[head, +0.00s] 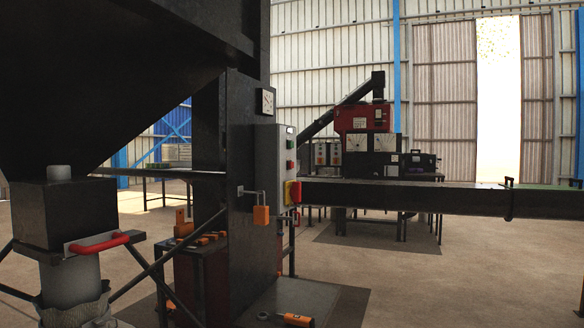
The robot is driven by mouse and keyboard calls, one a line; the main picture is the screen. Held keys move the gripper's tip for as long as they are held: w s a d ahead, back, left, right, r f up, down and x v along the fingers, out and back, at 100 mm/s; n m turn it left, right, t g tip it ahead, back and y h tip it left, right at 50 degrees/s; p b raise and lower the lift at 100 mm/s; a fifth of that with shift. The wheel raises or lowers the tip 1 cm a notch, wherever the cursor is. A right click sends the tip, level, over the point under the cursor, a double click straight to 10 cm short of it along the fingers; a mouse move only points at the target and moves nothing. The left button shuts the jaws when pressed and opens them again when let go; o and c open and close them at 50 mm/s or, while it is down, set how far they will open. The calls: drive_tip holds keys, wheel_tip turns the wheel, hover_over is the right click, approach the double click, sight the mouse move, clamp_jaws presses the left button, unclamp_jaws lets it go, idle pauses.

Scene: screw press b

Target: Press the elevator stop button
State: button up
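A grey control box (271,158) is mounted on the side of a dark column near the middle of the head view. Its right face is seen at a steep angle. That face carries a green button (290,144), a red button (290,164) below it, and a red and yellow switch (293,192) near the bottom. No label is readable, so I cannot tell which button belongs to the elevator. My gripper is not in view.
A dark horizontal beam (430,198) runs right from behind the box. A red handle (97,243) is at left. A red machine (362,118) stands behind. Concrete floor (470,265) is open at right.

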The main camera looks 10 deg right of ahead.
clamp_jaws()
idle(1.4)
